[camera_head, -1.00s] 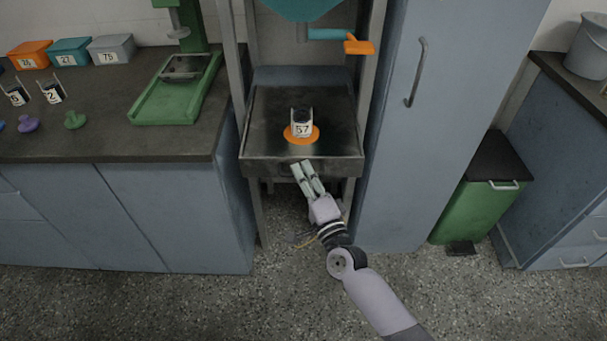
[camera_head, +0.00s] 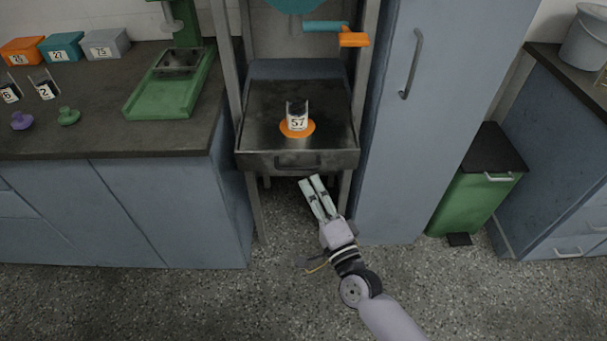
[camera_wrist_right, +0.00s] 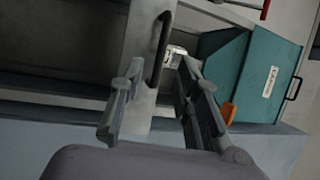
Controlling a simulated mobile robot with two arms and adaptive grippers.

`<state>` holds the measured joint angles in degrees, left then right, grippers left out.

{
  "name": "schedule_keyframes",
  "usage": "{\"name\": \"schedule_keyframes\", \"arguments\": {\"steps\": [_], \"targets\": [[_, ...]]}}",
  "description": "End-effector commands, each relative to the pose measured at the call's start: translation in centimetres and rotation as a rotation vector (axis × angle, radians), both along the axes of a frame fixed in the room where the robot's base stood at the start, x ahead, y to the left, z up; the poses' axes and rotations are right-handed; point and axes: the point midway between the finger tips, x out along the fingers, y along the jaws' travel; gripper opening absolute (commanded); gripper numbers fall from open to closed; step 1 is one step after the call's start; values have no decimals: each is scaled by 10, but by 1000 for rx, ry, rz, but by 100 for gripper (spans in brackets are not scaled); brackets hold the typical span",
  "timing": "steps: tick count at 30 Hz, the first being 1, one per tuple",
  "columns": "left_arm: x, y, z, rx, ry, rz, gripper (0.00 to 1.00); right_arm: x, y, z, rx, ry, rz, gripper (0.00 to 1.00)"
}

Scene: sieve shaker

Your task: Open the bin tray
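The bin tray (camera_head: 258,124) is a dark metal tray in the grey frame under the teal hopper (camera_head: 290,5). Its front panel carries a dark handle (camera_head: 298,162), which also shows in the wrist view (camera_wrist_right: 158,48). A small container marked 57 (camera_head: 297,122) stands on an orange disc (camera_head: 311,131) on the tray. My right gripper (camera_head: 312,181) is just below and in front of the handle, apart from it. In the wrist view its fingers (camera_wrist_right: 158,100) are spread with nothing between them, and the handle lies beyond them. My left gripper is not in view.
A tall blue cabinet (camera_head: 430,120) stands right of the frame, with a green pedal bin (camera_head: 475,200) beside it. A counter (camera_head: 70,138) with a green device (camera_head: 165,95) stands left. The floor (camera_head: 270,290) in front is clear.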

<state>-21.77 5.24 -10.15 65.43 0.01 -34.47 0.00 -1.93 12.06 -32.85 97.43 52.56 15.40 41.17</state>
Motion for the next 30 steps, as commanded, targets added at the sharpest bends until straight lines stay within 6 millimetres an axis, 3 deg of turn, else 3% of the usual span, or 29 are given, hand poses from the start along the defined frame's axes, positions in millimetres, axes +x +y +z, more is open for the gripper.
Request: {"name": "schedule_keyframes", "arguments": {"steps": [3,9,30], "targets": [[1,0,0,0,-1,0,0,-22,-9,-5,-1,2,2,30],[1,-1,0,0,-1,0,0,-41,-17,-8,-1,1,1,30],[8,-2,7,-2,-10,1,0,-46,-14,-8,-33,3,18,30]]}}
